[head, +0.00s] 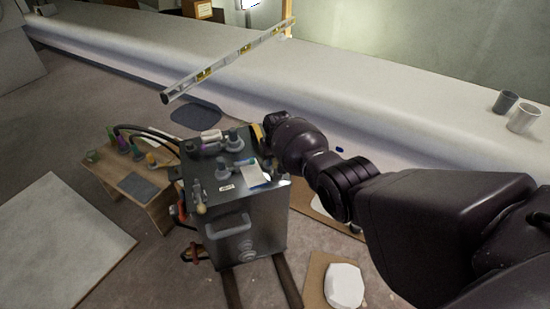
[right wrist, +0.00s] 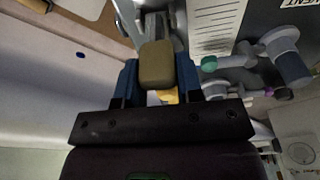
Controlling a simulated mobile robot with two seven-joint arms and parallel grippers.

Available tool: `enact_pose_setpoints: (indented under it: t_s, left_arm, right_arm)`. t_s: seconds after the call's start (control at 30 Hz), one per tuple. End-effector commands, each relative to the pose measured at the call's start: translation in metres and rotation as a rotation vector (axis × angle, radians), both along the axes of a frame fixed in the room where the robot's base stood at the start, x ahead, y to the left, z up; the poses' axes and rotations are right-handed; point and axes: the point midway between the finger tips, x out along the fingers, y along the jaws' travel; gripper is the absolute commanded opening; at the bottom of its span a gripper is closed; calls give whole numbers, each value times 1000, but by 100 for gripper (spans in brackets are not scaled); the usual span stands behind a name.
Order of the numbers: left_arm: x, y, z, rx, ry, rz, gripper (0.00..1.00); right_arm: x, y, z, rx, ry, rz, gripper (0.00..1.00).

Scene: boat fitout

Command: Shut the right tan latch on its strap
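A dark metal box (head: 248,215) with fittings on its lid stands in the middle of the head view. My right gripper (head: 262,138) is at the far right edge of its lid, partly hidden by my own wrist. In the right wrist view, the right tan latch (right wrist: 157,64) is a rounded tan pad on a grey lever. It sits between the blue fingers of my right gripper (right wrist: 158,80), which appear to touch it on both sides. The strap under it is mostly hidden. Another tan-ended lever (head: 200,209) shows at the box's near left. My left gripper is not in view.
A small wooden table (head: 150,195) with bottles stands left of the box. A long white hull-like surface (head: 390,100) runs behind, with a spirit level (head: 230,62) and two cups (head: 522,118). A white lump (head: 344,285) lies on a board in front.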

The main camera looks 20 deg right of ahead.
Motion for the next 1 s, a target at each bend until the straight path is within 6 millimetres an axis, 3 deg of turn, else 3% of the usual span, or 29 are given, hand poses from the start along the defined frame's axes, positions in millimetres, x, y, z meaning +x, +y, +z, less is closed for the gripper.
enact_pose_setpoints:
  t_s: [0.03,0.17,0.5,0.8,1.0]
  left_arm:
    - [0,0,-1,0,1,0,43]
    - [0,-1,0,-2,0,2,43]
    - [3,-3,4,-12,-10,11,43]
    - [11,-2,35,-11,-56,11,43]
    - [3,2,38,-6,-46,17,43]
  right_arm:
    - [-2,0,-3,-1,7,0,40]
    - [-2,0,-3,0,5,0,60]
    - [-1,0,4,0,-1,0,60]
    - [-6,1,57,0,-11,0,60]
    - [-12,1,88,0,-7,0,60]
